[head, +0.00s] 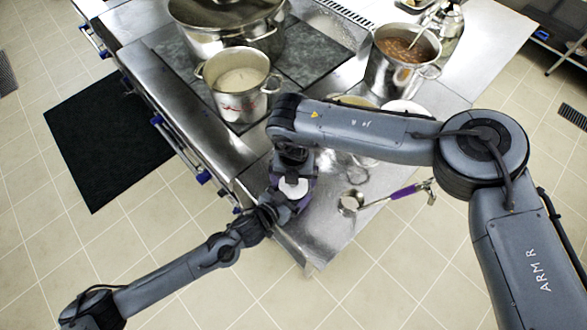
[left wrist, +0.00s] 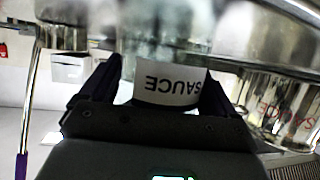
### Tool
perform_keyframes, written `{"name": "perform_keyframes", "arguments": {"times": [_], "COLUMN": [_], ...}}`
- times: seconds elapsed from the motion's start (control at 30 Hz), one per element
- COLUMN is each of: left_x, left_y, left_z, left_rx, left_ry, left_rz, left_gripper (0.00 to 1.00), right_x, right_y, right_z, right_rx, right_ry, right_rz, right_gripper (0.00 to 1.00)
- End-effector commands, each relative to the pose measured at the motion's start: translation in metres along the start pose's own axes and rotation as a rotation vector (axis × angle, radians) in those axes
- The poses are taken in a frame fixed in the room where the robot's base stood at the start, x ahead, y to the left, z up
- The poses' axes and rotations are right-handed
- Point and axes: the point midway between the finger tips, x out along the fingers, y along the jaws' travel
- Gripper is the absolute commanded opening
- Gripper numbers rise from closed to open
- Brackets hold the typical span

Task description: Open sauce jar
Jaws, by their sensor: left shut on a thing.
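The sauce jar (left wrist: 170,84) has a white label reading SAUCE, upside down in the left wrist view. My left gripper (left wrist: 161,80) is shut on it, one dark finger on each side. In the head view my left gripper (head: 283,203) is at the counter's front corner, with a white round top (head: 293,187), apparently the jar's lid, beside it. My right arm reaches over from the right and its wrist (head: 291,153) hangs close to the jar. The right fingers are mostly hidden, so I cannot tell whether they touch the lid.
A ladle with a purple handle (head: 402,192) lies on the counter right of the grippers. A pot of brown sauce (head: 388,73) stands back right. The counter edge is close to the left gripper.

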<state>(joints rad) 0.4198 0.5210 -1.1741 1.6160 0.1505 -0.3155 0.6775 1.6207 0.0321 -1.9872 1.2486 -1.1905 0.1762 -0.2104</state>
Motion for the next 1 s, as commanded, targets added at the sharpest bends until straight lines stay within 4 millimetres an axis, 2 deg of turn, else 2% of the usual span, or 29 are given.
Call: {"name": "perform_keyframes", "arguments": {"times": [0.23, 0.6, 0.67, 0.9, 0.93, 1.0], "left_x": [0.0, 0.0, 0.0, 0.0, 0.0, 0.0], "left_y": [0.0, 0.0, 0.0, 0.0, 0.0, 0.0], "left_z": [0.0, 0.0, 0.0, 0.0, 0.0, 0.0], "left_rx": [0.0, 0.0, 0.0, 0.0, 0.0, 0.0], "left_ry": [0.0, 0.0, 0.0, 0.0, 0.0, 0.0], "left_rz": [0.0, 0.0, 0.0, 0.0, 0.0, 0.0], "left_gripper": [0.35, 0.35, 0.35, 0.35, 0.35, 0.35], "right_x": [0.019, 0.023, 0.022, 0.022, 0.022, 0.022], "right_y": [0.001, 0.0, 0.0, 0.0, 0.0, 0.0], "right_z": [0.0, 0.0, 0.0, 0.0, 0.0, 0.0], "right_rx": [-0.001, -0.001, -0.001, 0.0, 0.0, 0.0], "right_ry": [0.0, 0.0, 0.0, 0.0, 0.0, 0.0], "right_rz": [0.0, 0.0, 0.0, 0.0, 0.0, 0.0], "right_gripper": [1.0, 1.0, 0.92, 0.56, 0.52, 0.52]}}
